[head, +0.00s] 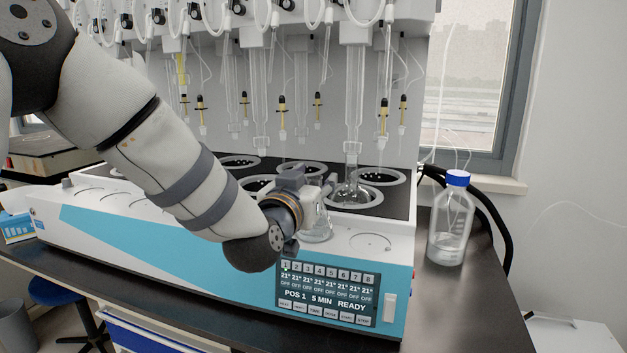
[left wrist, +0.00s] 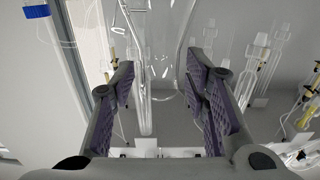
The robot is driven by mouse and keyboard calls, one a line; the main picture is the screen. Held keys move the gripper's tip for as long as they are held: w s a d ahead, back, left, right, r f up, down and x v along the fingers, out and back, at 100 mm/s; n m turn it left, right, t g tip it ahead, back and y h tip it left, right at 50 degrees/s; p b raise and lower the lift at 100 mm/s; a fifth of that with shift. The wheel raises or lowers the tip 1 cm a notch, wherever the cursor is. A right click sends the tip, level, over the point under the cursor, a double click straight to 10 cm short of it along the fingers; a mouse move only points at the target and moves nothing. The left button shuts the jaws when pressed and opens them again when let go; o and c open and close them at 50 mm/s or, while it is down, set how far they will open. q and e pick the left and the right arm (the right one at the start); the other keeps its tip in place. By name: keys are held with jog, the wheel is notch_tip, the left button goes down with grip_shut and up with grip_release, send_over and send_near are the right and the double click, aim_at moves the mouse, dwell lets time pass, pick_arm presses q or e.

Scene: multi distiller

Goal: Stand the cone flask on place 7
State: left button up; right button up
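The clear cone flask (head: 316,224) is upright at the front ledge of the distiller, partly hidden by my left gripper. My left gripper (head: 318,190) is at the flask's upper part, its arm reaching in from the left. In the left wrist view its two purple-padded fingers (left wrist: 164,92) stand apart, with no clear grip on anything; faint glass outlines show beyond and between them. I cannot tell if the fingers touch the flask. A round place mark (head: 371,242) lies bare on the ledge right of the flask. No number is readable beside it. My right gripper is out of view.
The distiller's wells (head: 354,204) lie behind the ledge; one holds a glass vessel (head: 352,192) under a hanging glass tube (head: 354,100). Several more tubes hang behind. A control panel (head: 327,291) is on the front. A blue-capped bottle (head: 451,228) stands on the bench at right.

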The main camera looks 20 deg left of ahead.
pick_arm(q)
jog(key=shift+r, duration=0.1)
jog(key=shift+s+r, duration=0.15)
jog(key=shift+s, duration=0.15)
jog(key=s+p, duration=0.1)
jog(key=s, duration=1)
jog(key=s+a+f+g, duration=0.1)
jog(key=s+f+g, duration=0.25)
jog(key=f, duration=0.55)
jog(key=s+f+g, duration=0.3)
jog(key=s+f, duration=0.1)
jog(key=f, duration=0.6)
jog(key=s+a+f+g, duration=0.1)
jog(key=s+f+g, duration=0.2)
jog(key=f, duration=0.6)
jog(key=s+a+f+g, duration=0.1)
jog(key=s+f+g, duration=0.4)
jog(key=s, duration=0.9)
jog(key=s+a+f+g, duration=0.2)
jog(key=s+f+g, duration=0.3)
jog(key=s+f, duration=0.4)
jog(key=s, duration=0.5)
jog(key=shift+a+f+n+y, duration=0.15)
jog(key=shift+f+n+y, duration=0.15)
jog(key=shift+f+n, duration=0.1)
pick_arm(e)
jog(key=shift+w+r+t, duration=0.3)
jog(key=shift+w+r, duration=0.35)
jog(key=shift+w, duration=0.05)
